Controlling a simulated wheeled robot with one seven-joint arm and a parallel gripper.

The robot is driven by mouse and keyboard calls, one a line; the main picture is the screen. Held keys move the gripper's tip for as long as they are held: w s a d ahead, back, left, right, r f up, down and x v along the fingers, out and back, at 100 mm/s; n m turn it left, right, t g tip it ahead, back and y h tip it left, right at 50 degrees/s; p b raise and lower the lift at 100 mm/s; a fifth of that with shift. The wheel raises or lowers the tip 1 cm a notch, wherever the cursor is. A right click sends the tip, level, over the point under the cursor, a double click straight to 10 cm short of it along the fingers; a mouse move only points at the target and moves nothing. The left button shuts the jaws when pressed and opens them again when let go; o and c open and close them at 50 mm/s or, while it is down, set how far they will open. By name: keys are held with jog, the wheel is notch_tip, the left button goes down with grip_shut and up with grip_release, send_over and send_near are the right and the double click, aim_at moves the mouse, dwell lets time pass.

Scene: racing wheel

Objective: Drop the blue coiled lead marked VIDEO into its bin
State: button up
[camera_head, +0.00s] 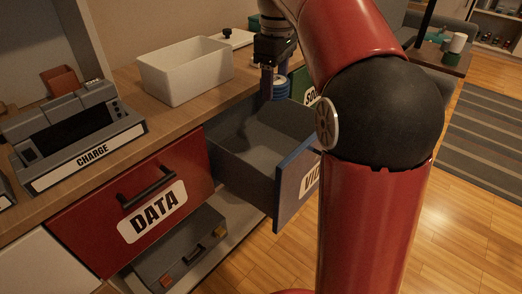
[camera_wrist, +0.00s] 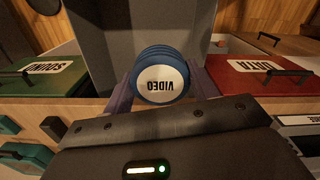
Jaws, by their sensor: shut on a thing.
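The blue coiled lead (camera_wrist: 160,51) sits between the two fingers of my gripper (camera_wrist: 161,84) in the wrist view. Its white round label reads VIDEO and faces the wrist camera, upside down. In the head view my gripper (camera_head: 277,86) points down, shut on the blue coil (camera_head: 281,91), near the far end of an open drawer. The coil appears held above the drawer; the exact height is unclear.
A red DATA drawer (camera_head: 130,212) stands beside the open one, and a green SOUND drawer (camera_wrist: 40,77) is on its other side. A white bin (camera_head: 185,72) and a grey CHARGE unit (camera_head: 75,130) stand on the counter. A grey case (camera_head: 178,250) lies below.

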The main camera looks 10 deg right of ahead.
jog(key=shift+w+f+b, duration=0.2)
jog(key=shift+f+b, duration=0.25)
jog(key=shift+f, duration=0.35)
jog(key=shift+s+f+b, duration=0.3)
jog(key=shift+b, duration=0.05)
notch_tip(320, 180, down, 25)
jog(key=b, duration=0.8)
jog(key=shift+r, duration=0.1)
jog(key=shift+b, duration=0.3)
jog(key=o, duration=1)
